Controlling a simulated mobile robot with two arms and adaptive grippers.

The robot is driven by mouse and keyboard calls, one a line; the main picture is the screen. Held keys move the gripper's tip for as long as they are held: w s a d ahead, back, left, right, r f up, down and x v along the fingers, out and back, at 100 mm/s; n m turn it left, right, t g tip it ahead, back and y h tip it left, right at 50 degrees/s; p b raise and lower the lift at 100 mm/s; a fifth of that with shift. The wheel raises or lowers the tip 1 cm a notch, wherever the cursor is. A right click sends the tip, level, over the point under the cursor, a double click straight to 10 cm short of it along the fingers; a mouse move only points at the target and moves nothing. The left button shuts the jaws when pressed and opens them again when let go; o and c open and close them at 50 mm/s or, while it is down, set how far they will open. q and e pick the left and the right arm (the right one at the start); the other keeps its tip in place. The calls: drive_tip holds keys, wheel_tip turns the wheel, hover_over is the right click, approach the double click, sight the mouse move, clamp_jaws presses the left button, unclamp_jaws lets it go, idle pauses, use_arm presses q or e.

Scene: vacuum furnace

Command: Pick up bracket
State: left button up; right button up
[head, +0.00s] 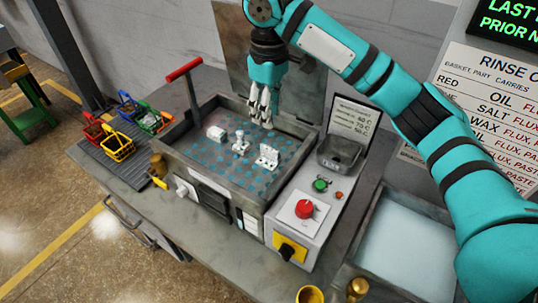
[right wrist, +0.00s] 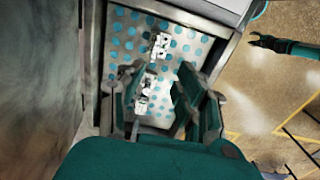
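The bracket (head: 268,156) is a small white angled piece with holes. It stands on the blue-dotted plate at the right of a row of three white parts. In the right wrist view the bracket (right wrist: 161,45) appears as the upper part, beyond my fingertips. My right gripper (head: 263,117) hangs fingers-down over the back of the tray, above and behind the parts, touching none. Its fingers stand apart and empty in the right wrist view (right wrist: 155,95). My left gripper (right wrist: 257,40) shows small and dark at the right of that view; its opening is unclear.
A white block (head: 216,132) and an upright white fitting (head: 241,143) stand left of the bracket. The tray's raised metal rim (head: 215,172) surrounds them. A red-handled lever (head: 184,69) rises at the left. A control panel (head: 310,207) adjoins the tray's right side.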

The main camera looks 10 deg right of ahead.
sight(270, 148)
drive_tip(key=f, duration=0.2)
drive_tip(key=f+p, duration=0.1)
drive_tip(key=f, duration=0.1)
drive_tip(key=shift+w+d, duration=0.1)
drive_tip(key=shift+w, duration=0.15)
wheel_tip(270, 148, down, 3)
drive_tip(key=shift+f+p, duration=0.2)
drive_tip(key=shift+p, duration=0.25)
drive_tip(key=shift+w+f+p, duration=0.1)
drive_tip(key=shift+f+p, duration=0.25)
wheel_tip(270, 148, down, 4)
drive_tip(key=shift+w+d+r+p, duration=0.1)
drive_tip(key=shift+d+r+p, duration=0.05)
drive_tip(key=shift+p, duration=0.6)
drive_tip(key=shift+f, duration=0.35)
use_arm(q)
drive_tip(key=r, duration=0.2)
drive_tip(key=w+r, duration=0.1)
drive_tip(key=r, duration=0.1)
drive_tip(key=shift+w+d+r, duration=0.15)
drive_tip(key=shift+d+r, duration=0.05)
use_arm(e)
drive_tip(key=shift+c, duration=0.4)
clamp_jaws()
use_arm(q)
drive_tip(key=shift+w, duration=0.4)
